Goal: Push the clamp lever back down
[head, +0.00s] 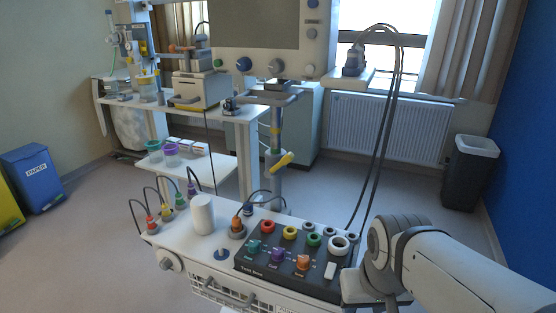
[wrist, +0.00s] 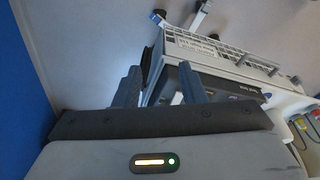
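A yellow lever (head: 283,160), which looks like the clamp lever, sits on the upright pole (head: 276,140) below the monitor, in the middle of the head view. It slants up to the right. I cannot make it out in the wrist view. My gripper (wrist: 160,85) shows in the wrist view with its two dark fingers apart and nothing held between them. It is beside the black control panel, well to the right of and nearer than the lever. In the head view my arm covers the right end of the panel, and the fingertips cannot be made out.
A white cart (head: 190,245) carries the black control panel (head: 285,262) with coloured knobs, a white cylinder (head: 203,213) and cabled plugs, in front of the pole. A monitor (head: 262,30) hangs above. Two black cables (head: 377,140) run down right of the pole. A bin (head: 470,172) stands right.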

